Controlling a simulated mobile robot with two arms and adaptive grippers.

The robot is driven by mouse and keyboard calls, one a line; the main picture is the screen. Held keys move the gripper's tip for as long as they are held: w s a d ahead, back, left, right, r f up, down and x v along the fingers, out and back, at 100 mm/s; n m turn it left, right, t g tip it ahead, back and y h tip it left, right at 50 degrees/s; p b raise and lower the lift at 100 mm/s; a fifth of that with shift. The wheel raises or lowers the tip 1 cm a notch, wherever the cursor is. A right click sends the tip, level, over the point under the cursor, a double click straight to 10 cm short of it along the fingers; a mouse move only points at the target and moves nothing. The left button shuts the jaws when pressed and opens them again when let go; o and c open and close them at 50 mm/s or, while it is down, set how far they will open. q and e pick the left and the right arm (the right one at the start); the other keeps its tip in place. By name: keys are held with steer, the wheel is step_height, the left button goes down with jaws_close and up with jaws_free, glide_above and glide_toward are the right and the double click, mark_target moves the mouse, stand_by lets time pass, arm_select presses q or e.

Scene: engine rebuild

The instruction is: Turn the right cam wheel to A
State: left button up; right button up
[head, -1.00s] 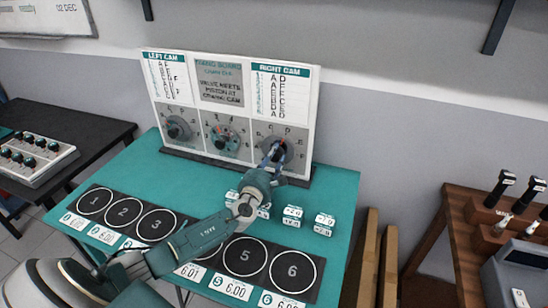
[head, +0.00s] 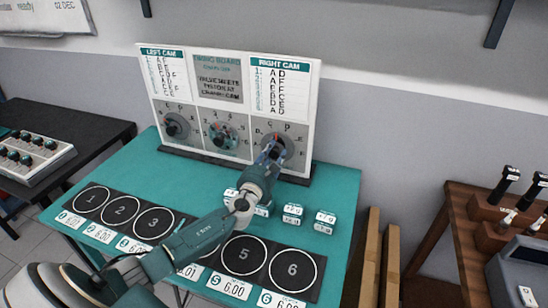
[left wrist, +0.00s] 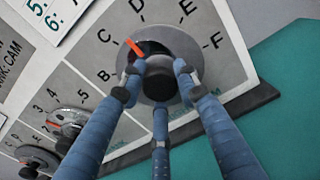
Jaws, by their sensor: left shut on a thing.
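The right cam wheel (head: 286,144) is a grey dial on the right of the upright timing board. It also shows large in the left wrist view (left wrist: 188,45), with a dark knob in its middle and a red pointer (left wrist: 134,47). My left gripper (head: 270,153) reaches the dial from the front. In the left wrist view its blue fingers (left wrist: 158,82) are closed around the knob. The letter A is hidden there. My right gripper is not in view.
The middle dial (head: 223,134) and the left cam dial (head: 175,127) sit left on the same board. Small white label blocks (head: 292,214) stand on the teal table (head: 335,185) before it. Numbered black pads (head: 243,255) lie along the front edge.

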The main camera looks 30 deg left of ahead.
arm_select(q)
steer(key=n+b, duration=0.1)
steer(key=n, duration=0.2)
steer(key=f+n+b, duration=0.1)
steer(key=n, duration=0.2)
steer(key=shift+s+d, duration=0.1)
steer(key=shift+d, duration=0.05)
steer(key=n+b, duration=0.1)
steer(key=n, duration=0.3)
steer(key=n+b, duration=0.1)
steer(key=n, duration=0.1)
steer(key=shift+n, duration=0.4)
steer(key=n, duration=0.4)
steer(key=shift+d+r+n, duration=0.1)
steer(key=shift+n, duration=1)
steer(key=o, duration=1.1)
steer(key=shift+o, duration=0.2)
steer(key=shift+r, duration=0.25)
